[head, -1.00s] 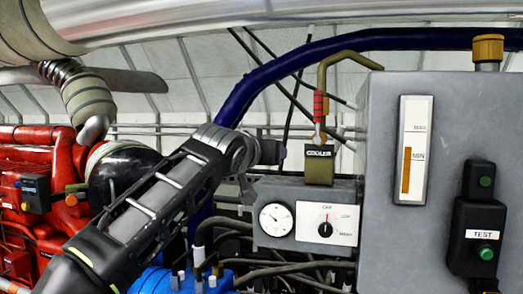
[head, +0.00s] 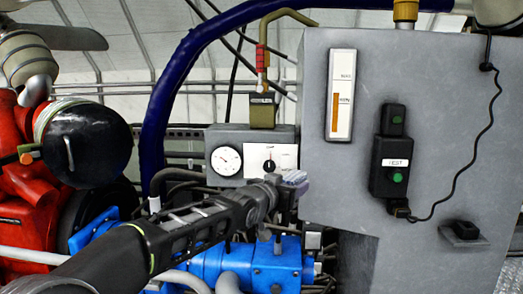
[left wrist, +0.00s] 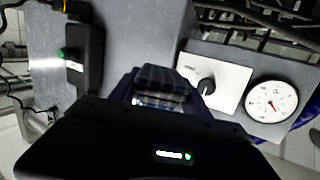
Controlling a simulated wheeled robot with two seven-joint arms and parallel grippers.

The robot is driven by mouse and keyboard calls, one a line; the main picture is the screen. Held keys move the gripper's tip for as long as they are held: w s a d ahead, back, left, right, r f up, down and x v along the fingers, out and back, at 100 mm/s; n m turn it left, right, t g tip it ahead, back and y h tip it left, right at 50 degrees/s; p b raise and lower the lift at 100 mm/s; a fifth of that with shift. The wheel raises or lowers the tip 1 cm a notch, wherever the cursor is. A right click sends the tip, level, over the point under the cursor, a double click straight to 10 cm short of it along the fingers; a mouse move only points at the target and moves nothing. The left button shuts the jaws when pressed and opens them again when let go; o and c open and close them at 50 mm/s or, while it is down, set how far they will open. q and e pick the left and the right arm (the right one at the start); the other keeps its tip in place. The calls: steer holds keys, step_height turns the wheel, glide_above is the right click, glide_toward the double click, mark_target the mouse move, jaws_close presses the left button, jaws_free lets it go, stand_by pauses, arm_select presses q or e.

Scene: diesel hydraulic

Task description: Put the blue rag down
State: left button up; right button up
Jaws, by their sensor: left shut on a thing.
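My left gripper (head: 280,184) reaches in from the left in the head view, in front of the lower right of the gauge box. It is shut on a small bluish, striped, folded thing, which looks like the blue rag (head: 295,178). The rag also shows in the left wrist view (left wrist: 160,77), bunched at the tip of the gripper (left wrist: 158,98). The rag is held up, and I cannot see it touching any surface. Much of it is hidden by the gripper. My right gripper is not in view.
A gauge box (head: 225,140) with dial and selector is just behind the gripper. A large grey cabinet (head: 345,190) with a test box (head: 392,165) stands to the right. Blue machinery (head: 260,265) lies below, a red engine (head: 35,190) at left. A blue pipe (head: 155,125) arches behind.

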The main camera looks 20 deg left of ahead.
arm_select(q)
steer(key=d+f+h, duration=0.1)
steer(key=d+f, duration=0.4)
steer(key=f, duration=0.7)
steer(key=s+f, duration=0.3)
steer(key=f, duration=0.4)
steer(key=s+d+f+y, duration=0.1)
steer(key=s+f, duration=0.3)
steer(key=f, duration=0.3)
steer(key=s+f+n+y, duration=0.1)
steer(key=s+f, duration=0.2)
steer(key=f, duration=0.4)
steer(key=shift+s+d+f, duration=0.2)
steer(key=shift+s+d, duration=0.05)
steer(key=shift+s, duration=0.1)
steer(key=shift+w+d, duration=0.1)
